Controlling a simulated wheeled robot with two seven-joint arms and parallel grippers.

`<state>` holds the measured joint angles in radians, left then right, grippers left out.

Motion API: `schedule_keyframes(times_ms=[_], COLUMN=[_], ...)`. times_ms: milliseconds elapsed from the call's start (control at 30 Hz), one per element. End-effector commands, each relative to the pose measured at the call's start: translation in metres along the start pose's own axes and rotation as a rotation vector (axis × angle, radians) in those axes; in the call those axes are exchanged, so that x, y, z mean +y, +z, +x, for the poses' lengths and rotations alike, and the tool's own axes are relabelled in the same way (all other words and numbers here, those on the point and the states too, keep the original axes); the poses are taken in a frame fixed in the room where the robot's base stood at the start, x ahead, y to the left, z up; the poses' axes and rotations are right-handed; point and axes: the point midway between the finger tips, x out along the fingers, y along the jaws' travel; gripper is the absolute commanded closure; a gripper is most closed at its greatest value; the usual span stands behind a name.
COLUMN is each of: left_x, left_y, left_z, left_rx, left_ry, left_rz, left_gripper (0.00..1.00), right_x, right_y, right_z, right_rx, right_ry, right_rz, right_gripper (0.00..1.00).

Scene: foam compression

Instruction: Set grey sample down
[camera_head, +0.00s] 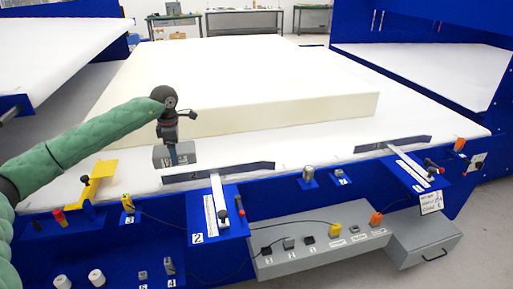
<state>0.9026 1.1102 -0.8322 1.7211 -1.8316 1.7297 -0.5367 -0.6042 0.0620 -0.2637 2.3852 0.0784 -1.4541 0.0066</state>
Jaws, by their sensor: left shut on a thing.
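My left gripper (172,146) comes in from the left on a green padded arm and points down. It is shut on the grey sample (186,151), a small grey block. The fingers hide part of the sample. The sample is at the front of the white table surface (330,140), in front of the large cream foam block (250,80) and behind the dark strip at station 2 (218,173). I cannot tell whether its underside touches the surface. My right gripper is not in view.
A yellow bracket (97,182) stands on the front edge at left. Blue panels with a lever at station 2 (213,206) and another lever at right (410,167) line the front. A grey control box (320,246) sits below. White surface right of the sample is clear.

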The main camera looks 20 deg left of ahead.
Motion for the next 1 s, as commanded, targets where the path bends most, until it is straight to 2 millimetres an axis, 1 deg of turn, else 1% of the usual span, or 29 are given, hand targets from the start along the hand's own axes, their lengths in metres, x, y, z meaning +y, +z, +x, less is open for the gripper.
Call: schedule_keyframes(times_ms=[67, 167, 267, 600, 700, 833, 1000], left_x=[0.001, 0.008, 0.022, 0.081, 0.095, 0.107, 0.110], left_y=[0.001, 0.003, 0.009, 0.031, 0.036, 0.039, 0.040], left_z=[0.000, 0.004, 0.012, 0.049, 0.059, 0.067, 0.073], left_rx=[0.000, -0.001, 0.000, -0.001, -0.001, 0.000, 0.000], left_ry=[0.000, -0.001, -0.002, -0.002, -0.002, 0.000, -0.001], left_rz=[0.000, -0.001, -0.001, -0.001, -0.001, 0.000, 0.000], left_gripper=[0.41, 0.41, 0.41, 0.41, 0.41, 0.41, 0.41], right_x=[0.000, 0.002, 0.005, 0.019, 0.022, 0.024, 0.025], right_y=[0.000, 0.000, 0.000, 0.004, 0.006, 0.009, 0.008], right_z=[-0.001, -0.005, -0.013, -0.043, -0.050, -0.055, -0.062], right_rx=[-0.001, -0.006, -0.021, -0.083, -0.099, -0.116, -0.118], right_ry=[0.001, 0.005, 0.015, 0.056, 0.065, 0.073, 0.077], right_rz=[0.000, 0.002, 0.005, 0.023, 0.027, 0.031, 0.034], right_gripper=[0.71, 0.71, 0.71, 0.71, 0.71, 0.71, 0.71])
